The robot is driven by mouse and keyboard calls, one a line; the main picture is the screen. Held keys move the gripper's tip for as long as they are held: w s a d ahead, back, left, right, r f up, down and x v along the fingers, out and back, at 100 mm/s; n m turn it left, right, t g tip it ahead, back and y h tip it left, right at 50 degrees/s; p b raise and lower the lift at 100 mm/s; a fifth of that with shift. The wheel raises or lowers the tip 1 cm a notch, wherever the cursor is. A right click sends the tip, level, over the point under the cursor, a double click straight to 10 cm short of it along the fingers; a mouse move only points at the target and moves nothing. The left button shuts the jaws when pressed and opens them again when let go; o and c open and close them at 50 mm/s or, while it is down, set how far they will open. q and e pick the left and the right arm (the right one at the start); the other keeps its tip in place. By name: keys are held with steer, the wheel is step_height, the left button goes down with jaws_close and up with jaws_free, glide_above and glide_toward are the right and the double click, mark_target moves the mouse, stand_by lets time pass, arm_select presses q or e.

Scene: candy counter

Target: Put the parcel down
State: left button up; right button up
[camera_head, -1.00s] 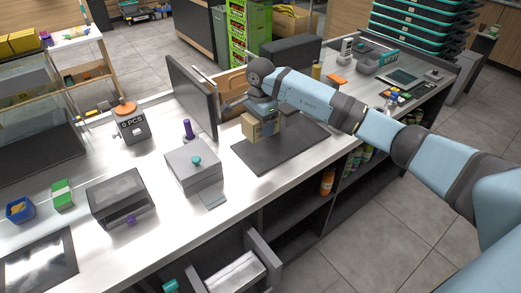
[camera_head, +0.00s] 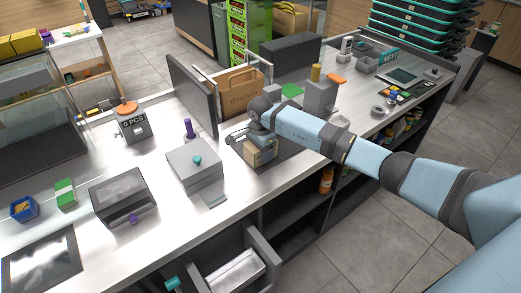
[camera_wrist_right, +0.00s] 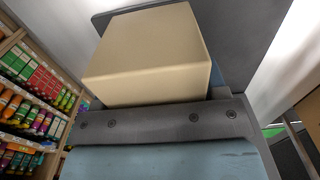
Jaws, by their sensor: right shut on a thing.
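The parcel (camera_head: 257,155), a small tan cardboard box, is in my right gripper (camera_head: 264,143) over the dark mat (camera_head: 290,146) on the counter. The gripper is shut on it and covers its top and part of its sides. The parcel looks upright and close to the mat's front part; I cannot tell whether it touches the mat. In the right wrist view the tan box (camera_wrist_right: 150,58) fills the space beyond the gripper's dark bar (camera_wrist_right: 160,124), with a dark surface behind it. My left gripper is not in view.
A dark upright screen (camera_head: 193,95) and a brown paper bag (camera_head: 240,92) stand behind the mat. A grey box with a teal knob (camera_head: 194,160) stands to the left. A grey dispenser (camera_head: 320,96) stands behind on the right. The counter's front edge is close.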

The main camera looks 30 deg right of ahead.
steer(key=shift+f, duration=0.15)
steer(key=o, duration=1.1)
steer(key=shift+r, duration=0.2)
step_height(320, 180, up, 11)
steer(key=shift+r+b, duration=0.1)
steer(key=shift+b, duration=0.9)
steer(key=shift+r, duration=0.4)
